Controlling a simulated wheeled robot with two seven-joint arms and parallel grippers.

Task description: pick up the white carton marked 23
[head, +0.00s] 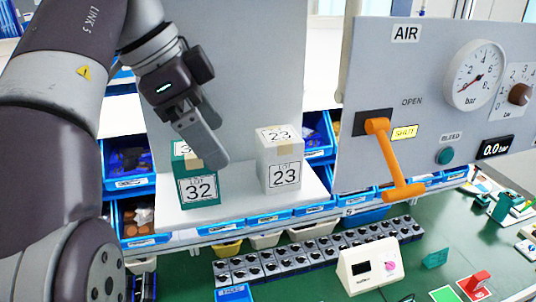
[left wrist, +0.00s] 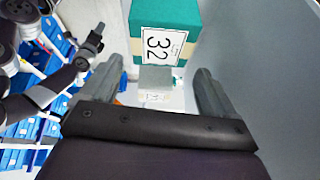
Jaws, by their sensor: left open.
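The white carton marked 23 (head: 267,155) stands upright on the pale shelf, with tan tape at its top. A green carton marked 32 (head: 199,190) stands to its left, partly covered by my gripper. My left gripper (head: 217,160) is open, in front of and above the green carton, left of the white one. In the left wrist view the green carton (left wrist: 178,18) shows beyond the spread fingers (left wrist: 155,85). A small pale box with a label lies between them in that view; I cannot tell whether it is the white carton.
The pale shelf (head: 235,208) has a grey back panel. Blue bins (head: 128,160) stand around it. A grey panel marked AIR with an orange lever (head: 390,155) rises at right. A green bench (head: 300,275) with a row of dark parts lies below.

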